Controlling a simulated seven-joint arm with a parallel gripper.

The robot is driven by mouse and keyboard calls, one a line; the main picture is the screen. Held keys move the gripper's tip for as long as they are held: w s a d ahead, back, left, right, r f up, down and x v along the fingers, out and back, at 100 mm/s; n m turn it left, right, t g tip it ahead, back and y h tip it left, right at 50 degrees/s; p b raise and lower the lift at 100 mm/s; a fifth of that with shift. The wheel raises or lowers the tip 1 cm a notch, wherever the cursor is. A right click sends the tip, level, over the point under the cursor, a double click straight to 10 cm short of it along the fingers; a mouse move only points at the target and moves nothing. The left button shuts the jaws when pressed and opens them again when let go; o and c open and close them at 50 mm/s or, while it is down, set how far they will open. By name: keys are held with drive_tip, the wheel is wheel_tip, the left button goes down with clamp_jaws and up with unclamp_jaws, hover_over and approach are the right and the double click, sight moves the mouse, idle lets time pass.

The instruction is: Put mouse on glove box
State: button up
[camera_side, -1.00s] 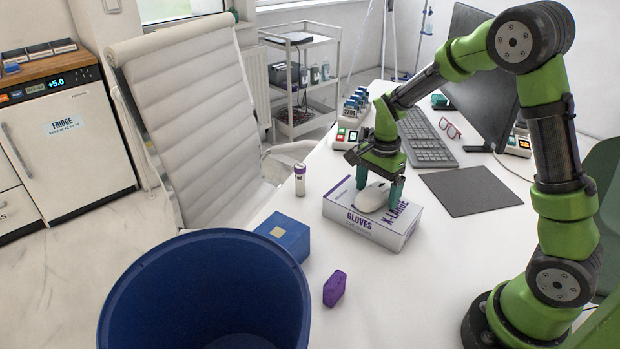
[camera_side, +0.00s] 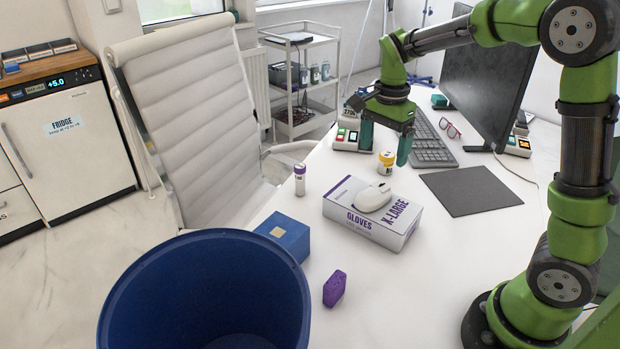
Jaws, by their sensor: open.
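The white mouse (camera_side: 373,197) lies on top of the glove box (camera_side: 362,229), a white carton with purple "GLOVES" and "X-LARGE" lettering on the desk. My gripper (camera_side: 385,150) is open and empty. It hangs above and behind the box, apart from the mouse, its two teal fingers spread and pointing down.
A yellow-capped jar (camera_side: 386,164) stands close to my gripper's fingers. A white tube (camera_side: 300,180), a blue box (camera_side: 284,236) and a purple block (camera_side: 334,289) stand left and front of the glove box. A dark mat (camera_side: 470,191), keyboard (camera_side: 430,148) and monitor (camera_side: 487,80) are at right.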

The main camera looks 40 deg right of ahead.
drive_tip(key=s+a+r+n+t+y, duration=0.1)
drive_tip(key=s+a+r+n+t, duration=0.2)
drive_tip(key=s+a+n, duration=0.2)
drive_tip(key=s+a+r+n+t+y, duration=0.1)
drive_tip(key=s+a+r+n+t, duration=0.2)
drive_tip(key=s+a+n, duration=0.3)
drive_tip(key=s+n+t, duration=0.1)
drive_tip(key=s+n, duration=0.2)
drive_tip(key=shift+s+r, duration=0.2)
